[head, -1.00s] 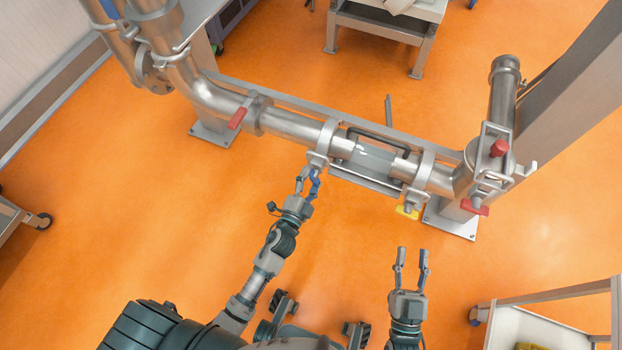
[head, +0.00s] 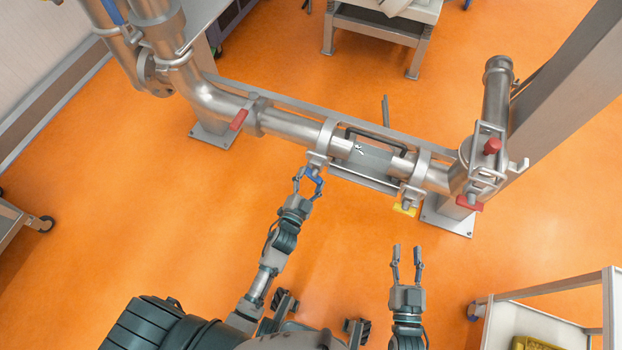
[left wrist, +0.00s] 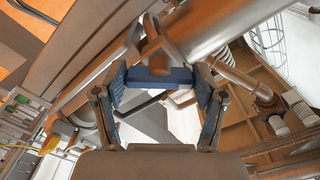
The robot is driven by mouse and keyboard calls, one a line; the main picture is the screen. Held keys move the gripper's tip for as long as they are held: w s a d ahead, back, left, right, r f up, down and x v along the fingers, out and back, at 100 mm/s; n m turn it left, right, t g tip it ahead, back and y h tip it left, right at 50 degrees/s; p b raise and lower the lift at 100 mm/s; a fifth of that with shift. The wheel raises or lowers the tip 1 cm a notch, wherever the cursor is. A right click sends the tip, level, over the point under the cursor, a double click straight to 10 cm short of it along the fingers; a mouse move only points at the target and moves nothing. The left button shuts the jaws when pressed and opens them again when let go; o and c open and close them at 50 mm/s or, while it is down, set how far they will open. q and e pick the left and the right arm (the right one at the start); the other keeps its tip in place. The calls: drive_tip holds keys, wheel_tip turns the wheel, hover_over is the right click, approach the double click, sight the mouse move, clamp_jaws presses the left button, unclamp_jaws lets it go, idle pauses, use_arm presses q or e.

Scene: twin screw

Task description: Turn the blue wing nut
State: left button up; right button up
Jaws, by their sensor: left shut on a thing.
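The blue wing nut (head: 314,175) sits under the left clamp (head: 323,146) of the steel pipe in the head view. In the left wrist view the blue wing nut (left wrist: 160,77) lies crosswise between the two fingers. My left gripper (head: 308,178) is shut on it, one finger at each end; it also shows in the left wrist view (left wrist: 160,95). My right gripper (head: 406,253) is open and empty, in front of the pipe and apart from it. The yellow wing nut (head: 404,209) hangs under the right clamp (head: 419,172).
The steel pipe (head: 290,127) crosses the scene with a rail along it. Red handles (head: 239,119) and (head: 469,203) stick out toward me at its left and right. A white cart (head: 550,325) stands at the lower right. The orange floor before the pipe is clear.

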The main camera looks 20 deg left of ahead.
use_arm(q)
drive_tip(key=shift+a+f, duration=0.1)
drive_tip(key=shift+f, duration=0.35)
drive_tip(key=o, duration=1.1)
drive_tip(key=shift+o, duration=0.2)
drive_tip(key=shift+r, duration=0.2)
drive_tip(key=s, duration=1.2)
drive_tip(key=shift+a, duration=0.2)
